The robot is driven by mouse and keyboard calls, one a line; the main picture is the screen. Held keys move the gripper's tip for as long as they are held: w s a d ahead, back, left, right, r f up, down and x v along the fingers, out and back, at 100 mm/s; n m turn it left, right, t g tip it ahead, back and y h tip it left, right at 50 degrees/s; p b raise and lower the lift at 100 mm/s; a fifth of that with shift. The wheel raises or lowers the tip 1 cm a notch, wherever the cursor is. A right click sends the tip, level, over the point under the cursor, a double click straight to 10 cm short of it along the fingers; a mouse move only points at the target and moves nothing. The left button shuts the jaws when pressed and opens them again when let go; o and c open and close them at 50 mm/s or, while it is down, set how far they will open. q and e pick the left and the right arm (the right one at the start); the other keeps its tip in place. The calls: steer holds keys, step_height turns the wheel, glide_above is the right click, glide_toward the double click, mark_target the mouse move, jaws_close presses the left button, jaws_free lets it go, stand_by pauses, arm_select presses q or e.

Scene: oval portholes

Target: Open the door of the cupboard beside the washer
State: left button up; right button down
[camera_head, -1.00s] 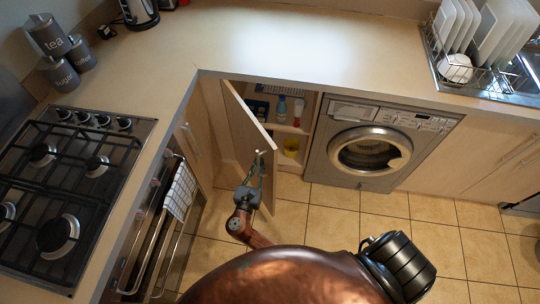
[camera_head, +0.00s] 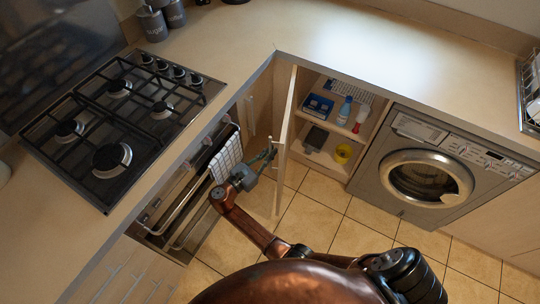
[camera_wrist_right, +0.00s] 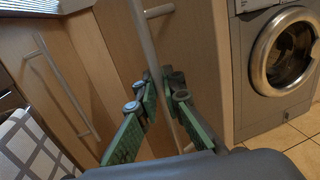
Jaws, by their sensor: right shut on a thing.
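The cupboard door (camera_head: 286,112) stands wide open left of the washer (camera_head: 425,178) and shows almost edge-on in the head view. Its pale face (camera_wrist_right: 195,55) fills the middle of the right wrist view. A long bar handle (camera_wrist_right: 146,40) runs along that face. My right gripper (camera_head: 268,153) is at the door's left side, its green fingers (camera_wrist_right: 163,90) closed around the handle. The open cupboard (camera_head: 352,83) shows its shelves. My left gripper is not in view.
An oven with a checked towel (camera_head: 226,158) is close to my right arm on the left. Tiled floor (camera_head: 325,220) lies clear before the cupboard and washer.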

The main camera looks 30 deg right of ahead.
mark_target(281, 148)
steer(key=shift+a+f, duration=0.1)
steer(key=shift+f, duration=0.05)
steer(key=c, duration=2.1)
jaws_free()
steer(key=shift+w, duration=0.1)
step_height(281, 148, up, 10)
steer(key=shift+r, duration=0.1)
